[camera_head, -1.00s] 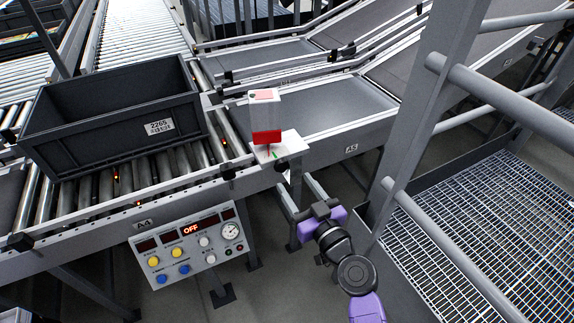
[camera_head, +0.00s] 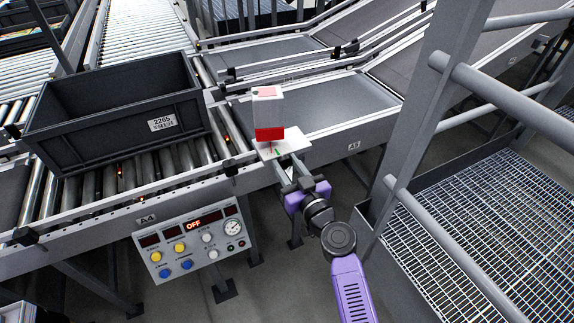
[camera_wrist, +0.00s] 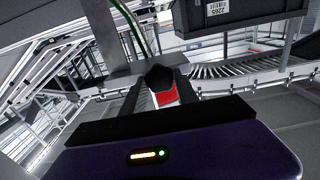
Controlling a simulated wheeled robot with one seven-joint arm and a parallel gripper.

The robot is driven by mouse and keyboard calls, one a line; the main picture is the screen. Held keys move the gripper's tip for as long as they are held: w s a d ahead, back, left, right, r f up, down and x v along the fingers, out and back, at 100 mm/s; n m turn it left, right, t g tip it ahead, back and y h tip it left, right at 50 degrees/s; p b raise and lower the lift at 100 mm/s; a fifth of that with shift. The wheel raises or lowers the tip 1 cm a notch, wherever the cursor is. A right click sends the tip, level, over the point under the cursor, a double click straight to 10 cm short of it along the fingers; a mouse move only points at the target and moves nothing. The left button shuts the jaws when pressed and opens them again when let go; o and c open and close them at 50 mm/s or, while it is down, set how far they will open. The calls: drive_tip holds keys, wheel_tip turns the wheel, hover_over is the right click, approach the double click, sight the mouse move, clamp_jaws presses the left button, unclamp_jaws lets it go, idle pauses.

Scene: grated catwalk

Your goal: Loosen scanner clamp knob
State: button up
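The scanner (camera_head: 268,108), a pale box with a red lower front, stands on a small white bracket plate (camera_head: 297,142) at the conveyor's edge. The dark faceted clamp knob (camera_wrist: 161,77) is in the middle of the wrist view. It is hard to make out in the head view, where my gripper covers it. My gripper (camera_head: 288,168) is just below the plate, with its fingers apart. In the wrist view its fingers (camera_wrist: 160,88) lie on either side of the knob, and red shows in the gap behind it. I cannot tell whether they touch it.
A dark grey tote (camera_head: 115,115) labelled 2265 sits on the rollers at left. A control panel (camera_head: 195,243) reading OFF hangs below the conveyor. A grey railing post (camera_head: 425,90) and grated walkway (camera_head: 470,240) are close to my arm's right.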

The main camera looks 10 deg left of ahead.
clamp_jaws()
